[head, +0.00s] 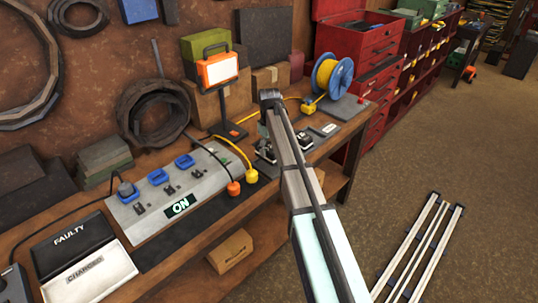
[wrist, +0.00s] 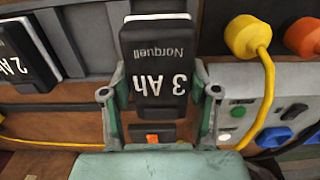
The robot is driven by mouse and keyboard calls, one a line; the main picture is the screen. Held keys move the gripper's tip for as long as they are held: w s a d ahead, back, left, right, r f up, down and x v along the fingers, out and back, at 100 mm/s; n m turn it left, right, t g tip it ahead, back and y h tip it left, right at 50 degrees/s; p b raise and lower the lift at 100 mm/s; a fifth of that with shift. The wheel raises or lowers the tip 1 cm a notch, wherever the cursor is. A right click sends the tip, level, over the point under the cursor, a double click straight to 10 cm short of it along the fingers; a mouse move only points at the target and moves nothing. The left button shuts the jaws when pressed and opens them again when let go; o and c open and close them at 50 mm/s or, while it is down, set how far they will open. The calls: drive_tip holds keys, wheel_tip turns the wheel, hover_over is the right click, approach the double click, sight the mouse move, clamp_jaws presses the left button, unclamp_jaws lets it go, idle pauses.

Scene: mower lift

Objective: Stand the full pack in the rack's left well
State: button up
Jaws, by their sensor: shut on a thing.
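My gripper (wrist: 160,92) is shut on a black pack with a pale top edge (wrist: 157,50), marked "3 Ah Norquell", its lettering upside down in the wrist view. One finger is on each side of the pack. A second pack (wrist: 27,62), marked "2 Ah", stands to the left in the dark grey rack (wrist: 85,30). The rack runs behind the held pack; I cannot tell whether that pack is inside a well. In the head view my arm hides most of the gripper and the held pack; a dark pack (head: 305,141) shows right of the arm.
A grey charging panel (head: 135,212) with blue sockets reads "ON". Yellow and orange plugs (head: 251,176) stand close by. A work lamp (head: 217,68), cable reel (head: 332,76) and red tool chest (head: 358,45) are farther back. "FAULTY" and "CHARGED" trays (head: 72,243) lie at lower left.

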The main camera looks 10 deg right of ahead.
sight(269, 146)
drive_tip(key=shift+f+p, duration=0.55)
drive_tip(key=shift+f, duration=1.7)
drive_tip(key=shift+f, duration=0.15)
drive_tip(key=o, duration=1.6)
wheel_tip(269, 146, up, 12)
drive_tip(key=b, duration=0.3)
